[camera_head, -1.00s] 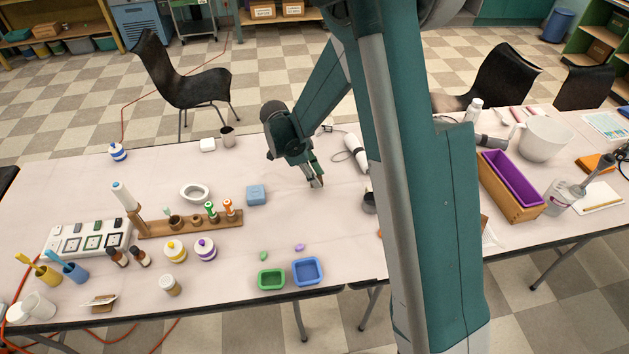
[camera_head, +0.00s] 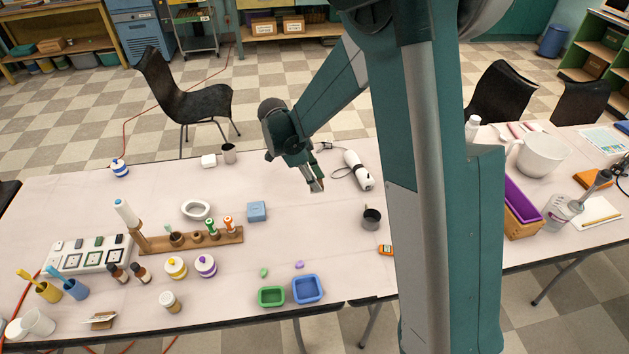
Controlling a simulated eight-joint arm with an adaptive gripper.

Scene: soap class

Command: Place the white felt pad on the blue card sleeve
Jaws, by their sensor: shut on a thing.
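My gripper (camera_head: 316,186) is low over the table's middle, pointing down, right of the blue square block. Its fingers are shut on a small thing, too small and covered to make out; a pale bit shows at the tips. A flat light-blue square piece (camera_head: 257,212) lies on the table left of my gripper, apart from it; it is the nearest match to the blue card sleeve, but I cannot be sure.
A wooden rack (camera_head: 195,240), a white ring dish (camera_head: 196,210) and green (camera_head: 271,297) and blue (camera_head: 307,289) trays are left and front. My arm hides part of the right side.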

